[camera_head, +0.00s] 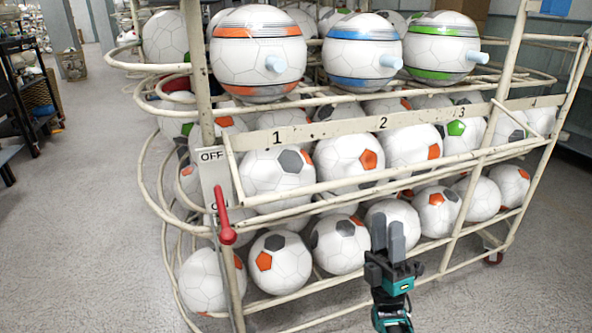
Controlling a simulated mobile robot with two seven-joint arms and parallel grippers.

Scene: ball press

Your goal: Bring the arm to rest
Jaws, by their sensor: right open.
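My right gripper (388,228) is in the lower right of the head view, in front of the lower part of the ball rack. Its two grey fingers point up, apart, with nothing held between them. Its dark and teal body and a short part of my right arm show below, at the bottom edge. Behind the gripper are white balls on the bottom tier, and the fingers hide part of them. I cannot tell how far the fingers are from the rack. My left gripper is not in view.
The cream metal rack (350,122) holds several balls. On its top tier are orange-banded (258,52), blue-banded (362,50) and green-banded (441,47) balls with pale blue knobs. A red lever (224,222) hangs below an OFF label. Grey floor (85,220) is clear at left.

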